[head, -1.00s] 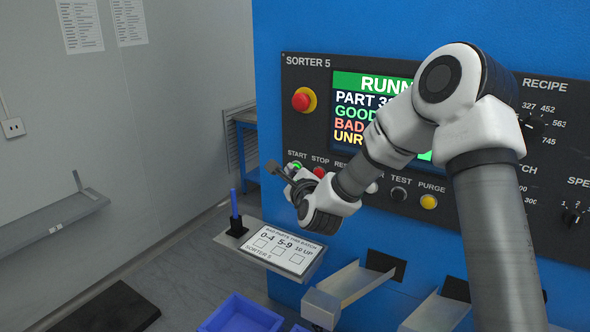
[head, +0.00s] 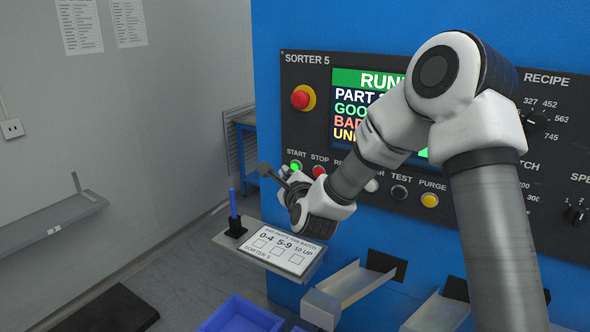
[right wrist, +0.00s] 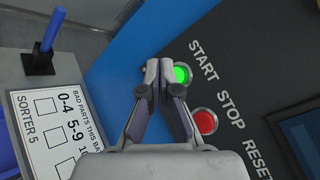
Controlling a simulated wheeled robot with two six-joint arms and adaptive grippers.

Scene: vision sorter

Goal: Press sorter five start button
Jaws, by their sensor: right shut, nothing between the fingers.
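The green-lit start button (head: 295,166) sits at the left end of the button row on the Sorter 5 panel, under the label START. It also shows bright green in the right wrist view (right wrist: 182,73), just right of the fingertips. My right gripper (head: 265,169) is shut and empty, in front of the panel and left of the button in the head view. The fingers look apart from the button. The right wrist view also shows the closed fingers (right wrist: 162,72). My left gripper is not in view.
The red stop button (head: 318,171) is just right of start. A red emergency knob (head: 301,98) sits above. A tally board (head: 281,248) and a blue pen in a holder (head: 235,228) are below. Metal chutes (head: 350,286) and a blue bin (head: 240,315) are lower down.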

